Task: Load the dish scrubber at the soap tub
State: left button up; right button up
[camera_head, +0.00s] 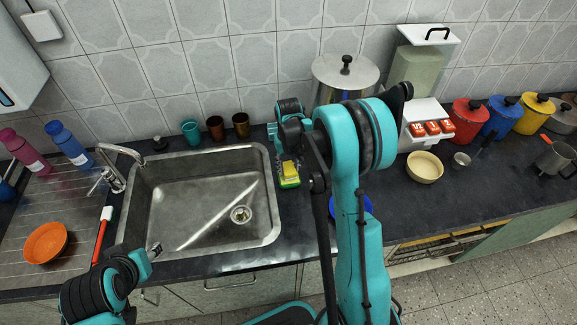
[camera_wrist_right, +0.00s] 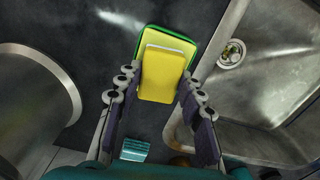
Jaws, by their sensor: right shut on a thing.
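The dish scrubber, a yellow block (camera_wrist_right: 161,80), is between the fingers of my right gripper (camera_wrist_right: 160,76), which is shut on it. It also shows in the head view (camera_head: 289,166), partly covered by the gripper (camera_head: 286,158). Beyond it in the wrist view is a yellow, green-edged thing (camera_wrist_right: 172,37), which looks like the soap tub. In the head view it is green and yellow (camera_head: 289,183), on the dark counter right of the sink. I cannot tell whether scrubber and tub touch. My left gripper (camera_head: 154,250) is at the sink's front left; its opening is unclear.
The steel sink (camera_head: 200,200) lies left of the tub. Several cups, including a teal one (camera_head: 190,132), stand behind it. A large lidded pot (camera_head: 345,75) stands behind my right arm. A cream bowl (camera_head: 425,167) and canisters (camera_head: 468,120) are at right.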

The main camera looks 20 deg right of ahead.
aim_at(289, 167)
dwell(0.4)
jog(key=shift+r+p, duration=2.3)
jog(key=shift+r, duration=1.15)
